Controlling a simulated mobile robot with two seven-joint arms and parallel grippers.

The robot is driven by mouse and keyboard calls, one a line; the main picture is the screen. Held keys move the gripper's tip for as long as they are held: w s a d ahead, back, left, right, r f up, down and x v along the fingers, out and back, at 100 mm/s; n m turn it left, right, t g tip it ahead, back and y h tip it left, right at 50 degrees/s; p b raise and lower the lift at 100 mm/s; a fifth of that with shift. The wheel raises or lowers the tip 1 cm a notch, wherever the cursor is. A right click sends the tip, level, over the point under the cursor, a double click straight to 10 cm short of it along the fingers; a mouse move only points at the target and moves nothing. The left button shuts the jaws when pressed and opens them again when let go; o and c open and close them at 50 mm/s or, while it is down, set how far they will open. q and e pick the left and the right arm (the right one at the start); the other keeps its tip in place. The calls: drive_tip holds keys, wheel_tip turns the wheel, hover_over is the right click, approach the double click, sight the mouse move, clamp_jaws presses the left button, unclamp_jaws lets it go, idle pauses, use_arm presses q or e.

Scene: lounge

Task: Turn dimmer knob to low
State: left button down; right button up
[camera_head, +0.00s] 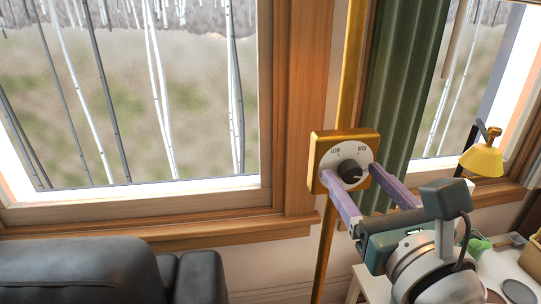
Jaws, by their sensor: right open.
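The dimmer is a gold-framed plate (317,150) with a pale dial face on a brass pole. The labels LOW, at the upper left, and MID, at the upper right, show on the dial. The dark round knob (349,167) sits at its middle. A pale mark on the knob seems to lie toward its right, away from LOW. My right gripper (350,172) is open, with its two purple fingers reaching up to the dial. One fingertip is left of the knob and one right. Whether they touch it is unclear. The lower dial is partly hidden by the fingers. My left gripper is not in view.
A dark leather seat (80,272) fills the lower left. A white table (490,265) with small items and a yellow lamp (481,158) stand at the right. A green curtain (400,90) hangs behind the dimmer, between wood-framed windows.

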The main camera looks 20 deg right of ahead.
clamp_jaws()
idle(0.4)
